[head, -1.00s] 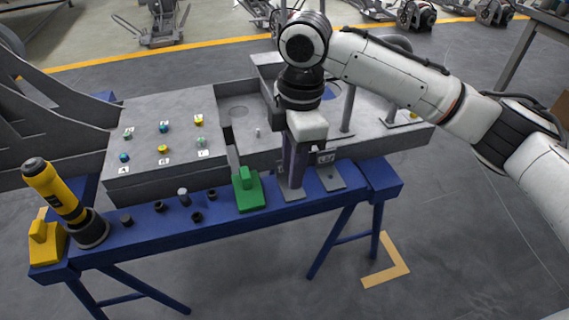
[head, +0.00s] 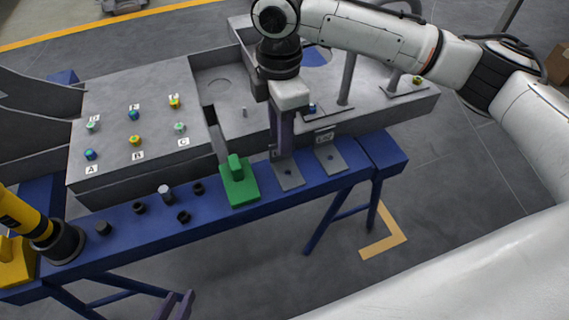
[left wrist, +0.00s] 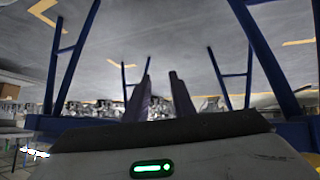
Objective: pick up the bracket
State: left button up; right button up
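A flat grey plate with a dark hole, which looks like the bracket (head: 291,180), lies on the blue bench in the head view. A similar grey plate (head: 332,160) lies to its right. My right gripper (head: 284,150) points down with its purple fingers just above and behind the first plate; they overlap it in view, so contact is unclear. Its fingers are seen edge-on and I cannot tell if they are apart. My left gripper (head: 176,304) is low in front of the bench. In the left wrist view its fingers (left wrist: 161,82) are apart with nothing between them.
A green block with an upright (head: 240,188) stands left of the plate. The grey chassis (head: 110,105) stands behind. Floor in front right is clear.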

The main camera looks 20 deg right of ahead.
aim_at(280, 164)
notch_tip(280, 164, down, 4)
jog(key=shift+r+b, duration=0.2)
jog(key=shift+b, duration=0.25)
jog(key=shift+r, duration=0.1)
grip_shut()
